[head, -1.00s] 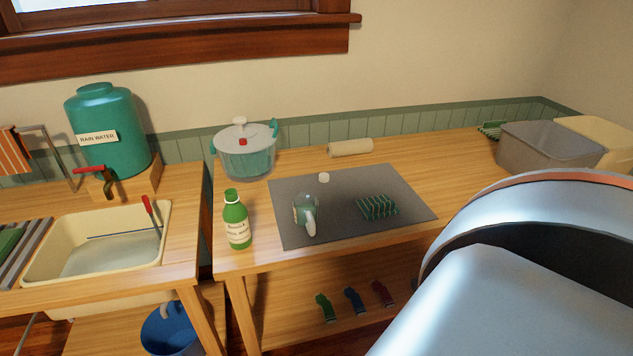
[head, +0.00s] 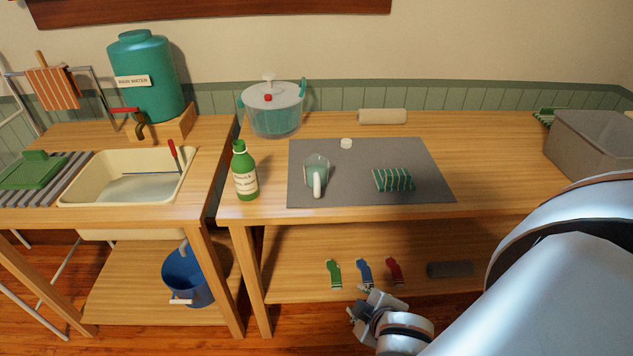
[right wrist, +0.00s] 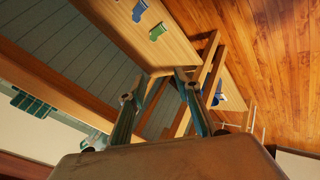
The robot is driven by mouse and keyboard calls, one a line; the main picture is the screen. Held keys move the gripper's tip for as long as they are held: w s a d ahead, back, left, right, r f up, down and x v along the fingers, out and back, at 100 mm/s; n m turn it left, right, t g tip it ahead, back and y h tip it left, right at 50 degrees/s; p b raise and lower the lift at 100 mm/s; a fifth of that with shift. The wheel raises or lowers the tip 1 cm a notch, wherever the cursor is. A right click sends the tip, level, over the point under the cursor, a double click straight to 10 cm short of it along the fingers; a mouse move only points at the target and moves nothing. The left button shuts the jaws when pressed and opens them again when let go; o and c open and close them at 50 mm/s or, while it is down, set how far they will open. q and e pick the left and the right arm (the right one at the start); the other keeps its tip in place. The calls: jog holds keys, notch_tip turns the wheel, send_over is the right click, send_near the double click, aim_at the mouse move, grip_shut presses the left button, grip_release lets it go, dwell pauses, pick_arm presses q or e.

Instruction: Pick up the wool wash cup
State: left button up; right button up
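The wool wash cup (head: 314,168), a clear cup with a white handle and greenish contents, stands upright on the grey mat (head: 430,188). Its handle faces me. My right gripper (head: 358,305) is in front of the table, below the tabletop near the lower shelf, well apart from the cup. In the right wrist view its two fingers (right wrist: 155,88) are spread with nothing between them. The cup is not clearly visible in that view. My left gripper is not in view.
A green bottle (head: 244,172) stands left of the cup. A striped green cloth (head: 393,180) and a small white lid (head: 346,143) share the mat. Behind are a lidded pot (head: 273,108) and a pale roll (head: 382,116). A grey tub (head: 590,145) is at right.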

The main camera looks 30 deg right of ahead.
jog(key=w+d+r+m+h, duration=0.3)
jog(key=d+r, duration=0.2)
jog(key=m+t+h, duration=0.4)
jog(key=m+t, duration=0.3)
jog(key=m, duration=0.1)
send_near(317, 188)
jog(key=x, duration=0.4)
jog(key=shift+w+d+r, duration=0.15)
jog(key=shift+d+r, duration=0.05)
jog(key=shift+w+d+r+y, duration=0.15)
jog(key=shift+w+d, duration=0.15)
jog(key=shift+w, duration=0.25)
jog(key=shift+w+d+y, duration=0.15)
jog(key=shift+w+d, duration=0.1)
jog(key=shift+w, duration=0.25)
jog(key=p+x, duration=0.1)
jog(key=x, duration=0.3)
jog(key=shift+w+d+p, duration=0.1)
jog(key=shift+d+p, duration=0.05)
jog(key=shift+p, duration=0.15)
jog(key=shift+w+d+f, duration=0.25)
jog(key=shift+w+f, duration=0.1)
jog(key=shift+w, duration=0.05)
